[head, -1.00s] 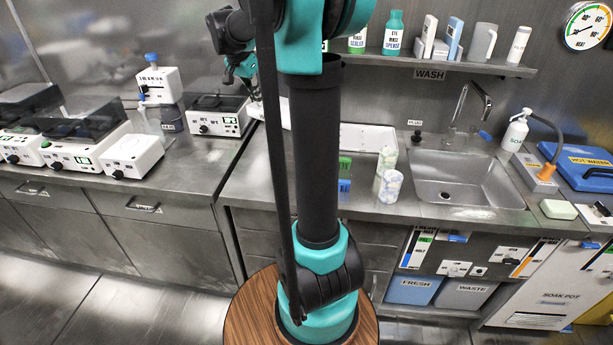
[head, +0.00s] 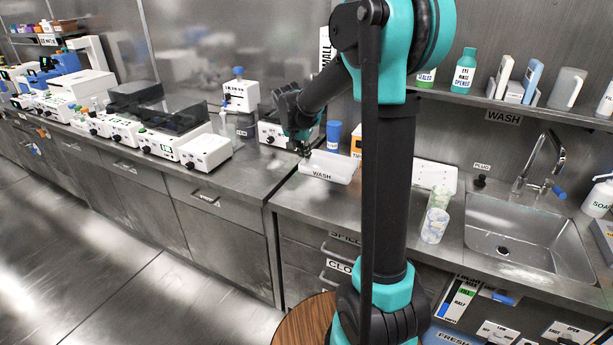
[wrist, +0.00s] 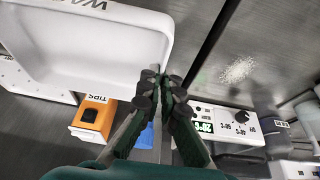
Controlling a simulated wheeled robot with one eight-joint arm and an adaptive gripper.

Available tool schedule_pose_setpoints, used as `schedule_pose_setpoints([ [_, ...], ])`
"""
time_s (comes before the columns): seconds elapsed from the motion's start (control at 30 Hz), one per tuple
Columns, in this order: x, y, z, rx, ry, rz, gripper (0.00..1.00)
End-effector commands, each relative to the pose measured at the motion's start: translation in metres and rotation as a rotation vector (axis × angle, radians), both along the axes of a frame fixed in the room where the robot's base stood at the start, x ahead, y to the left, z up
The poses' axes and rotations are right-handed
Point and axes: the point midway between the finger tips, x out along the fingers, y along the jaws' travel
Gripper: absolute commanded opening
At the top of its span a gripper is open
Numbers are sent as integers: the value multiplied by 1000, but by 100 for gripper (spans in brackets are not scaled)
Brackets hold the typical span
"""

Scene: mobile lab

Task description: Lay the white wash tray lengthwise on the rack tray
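The white wash tray (head: 342,163), a shallow tray lettered WASH on its near side, is at the left end of the sink counter in the head view. In the wrist view the wash tray (wrist: 95,45) fills the upper left. My gripper (head: 303,150) is at its left end. In the wrist view my gripper's fingers (wrist: 163,82) are close together around the rim at one corner. I cannot tell whether the tray touches the counter. A white, flat tray-like piece (head: 447,178) shows behind my column, partly hidden; I cannot tell whether it is the rack tray.
Two pale cups (head: 434,226) stand left of the sink (head: 515,235). A blue-capped container (head: 333,135) and an orange TIPS box (wrist: 93,117) are near the wash tray. White bench devices (head: 205,152) line the left counter. Its front strip is clear.

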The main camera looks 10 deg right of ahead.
Motion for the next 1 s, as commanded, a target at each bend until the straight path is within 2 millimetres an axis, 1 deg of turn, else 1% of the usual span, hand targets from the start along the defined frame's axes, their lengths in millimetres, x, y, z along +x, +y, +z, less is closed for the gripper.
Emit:
schedule_pose_setpoints([
  [0.03, 1, 0, -12, 0, 0, 0, 0],
  [0.13, 1, 0, -30, 0, 0, 0, 0],
  [0.2, 1, 0, -38, 0, 0, 0, 0],
  [0.37, 1, 0, -49, 0, 0, -1, 0],
  [0.6, 0, 0, -79, 0, 0, -1, 0],
  [0.7, 0, 0, -83, 0, 0, -1, 0],
  [1.0, 0, 0, -85, 0, 0, -1, 0],
])
